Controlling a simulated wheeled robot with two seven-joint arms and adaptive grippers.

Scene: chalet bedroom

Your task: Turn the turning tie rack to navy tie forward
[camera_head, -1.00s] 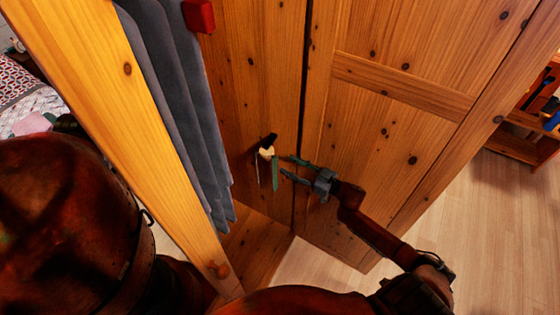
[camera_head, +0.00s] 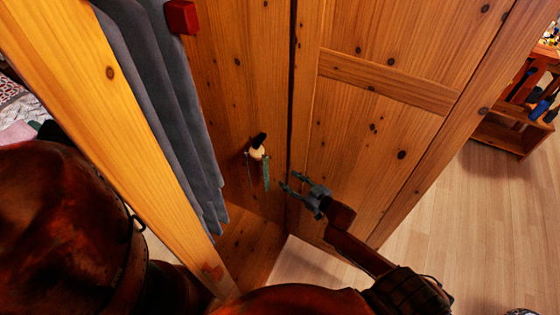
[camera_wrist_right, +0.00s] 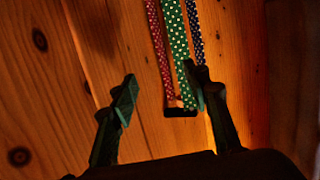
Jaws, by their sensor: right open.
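The turning tie rack (camera_head: 258,153) is a small pale piece with a dark top on the inner wooden panel of the wardrobe. A green tie (camera_head: 266,178) hangs from it in the head view. In the right wrist view, a red dotted tie (camera_wrist_right: 160,45), a green dotted tie (camera_wrist_right: 178,45) and a navy dotted tie (camera_wrist_right: 196,35) run side by side, green in the middle. My right gripper (camera_head: 289,181) is open and empty, to the right of the ties and apart from them. In the wrist view its right finger overlaps the green tie's end. My left gripper is out of view.
Grey cloth (camera_head: 170,90) hangs left of the rack, beside a wooden post (camera_head: 110,75). A red block (camera_head: 182,17) is above. A panelled wooden door (camera_head: 370,130) stands behind my right gripper. Floor (camera_head: 440,210) is clear at right, before a shelf (camera_head: 510,130).

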